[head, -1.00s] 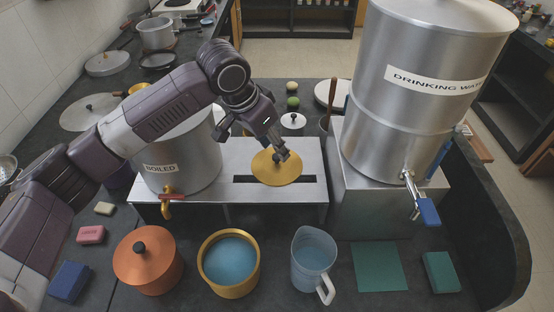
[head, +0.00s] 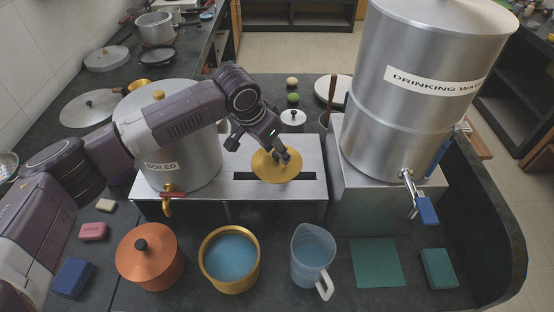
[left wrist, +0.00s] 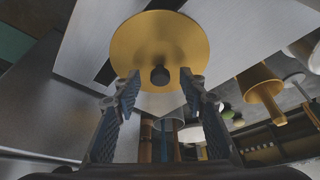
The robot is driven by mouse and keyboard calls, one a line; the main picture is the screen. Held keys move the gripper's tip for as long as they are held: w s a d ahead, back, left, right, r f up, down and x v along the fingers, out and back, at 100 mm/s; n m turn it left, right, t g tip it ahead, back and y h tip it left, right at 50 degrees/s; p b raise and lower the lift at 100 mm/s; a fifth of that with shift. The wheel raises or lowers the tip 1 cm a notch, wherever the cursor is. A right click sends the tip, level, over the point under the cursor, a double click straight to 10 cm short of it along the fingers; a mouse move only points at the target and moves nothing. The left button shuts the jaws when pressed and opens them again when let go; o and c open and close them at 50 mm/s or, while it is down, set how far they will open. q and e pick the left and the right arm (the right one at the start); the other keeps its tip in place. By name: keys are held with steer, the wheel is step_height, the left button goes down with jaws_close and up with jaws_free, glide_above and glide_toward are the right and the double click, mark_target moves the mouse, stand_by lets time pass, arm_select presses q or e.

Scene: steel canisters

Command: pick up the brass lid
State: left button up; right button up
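The brass lid (head: 268,172), a flat gold disc with a black knob, appears to lie on the steel stand (head: 310,190), over part of its dark slot. In the left wrist view the lid (left wrist: 158,40) faces the gripper, its dark knob (left wrist: 160,76) between the fingertips. My left gripper (head: 283,157) is at the knob, reaching over from the left. In the wrist view its fingers (left wrist: 160,82) are apart, with a visible gap on each side of the knob. In the head view the gripper partly hides the knob. My right gripper is not in view.
The boiled-water canister (head: 190,150) stands close left, under my arm. The drinking-water canister (head: 425,110) stands right. In front are an orange lidded pot (head: 150,265), a brass pot of water (head: 208,278) and a clear jug (head: 308,265). A small lidded pot (head: 292,120) is behind.

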arm_select(q)
jaws_close()
steer(key=shift+r, duration=0.1)
